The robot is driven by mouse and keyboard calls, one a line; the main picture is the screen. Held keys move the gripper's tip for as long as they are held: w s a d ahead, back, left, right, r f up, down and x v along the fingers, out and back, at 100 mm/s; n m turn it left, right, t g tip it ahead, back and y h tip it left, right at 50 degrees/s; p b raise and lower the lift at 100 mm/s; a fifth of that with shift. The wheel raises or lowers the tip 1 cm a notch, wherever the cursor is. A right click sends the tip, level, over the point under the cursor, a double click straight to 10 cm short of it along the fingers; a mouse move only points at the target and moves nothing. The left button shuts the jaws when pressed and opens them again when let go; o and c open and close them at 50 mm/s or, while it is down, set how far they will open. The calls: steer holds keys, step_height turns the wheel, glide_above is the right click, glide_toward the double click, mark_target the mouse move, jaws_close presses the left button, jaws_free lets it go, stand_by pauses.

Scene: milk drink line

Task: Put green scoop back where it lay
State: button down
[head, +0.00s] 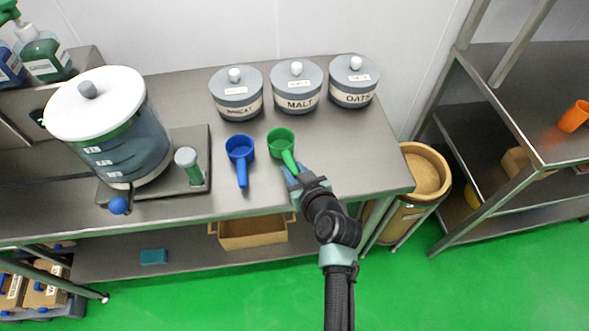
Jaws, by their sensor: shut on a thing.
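The green scoop (281,139) is over the steel table (363,150), in front of the grey malt jar. Its cup is at the far end and its handle points toward me. My gripper (293,172) is shut on the handle of the green scoop. I cannot tell whether the scoop touches the table or is held just above it. A blue scoop (240,150) lies on the table just left of the green one, its handle also pointing toward me.
Lidded jars for wheat (236,104), malt (297,100) and oats (353,92) line the table's back. The table is clear right of the green scoop.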

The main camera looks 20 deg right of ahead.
jaws_free()
stand_by(0.6)
steer(key=shift+r, duration=0.1)
stand_by(0.3)
steer(key=shift+r+p, duration=0.45)
steer(key=shift+r, duration=0.05)
steer(key=shift+s+r, duration=0.2)
steer(key=p+v, duration=0.4)
steer(key=v, duration=0.5)
steer(key=shift+s, duration=0.25)
steer(key=shift+r, duration=0.1)
stand_by(0.5)
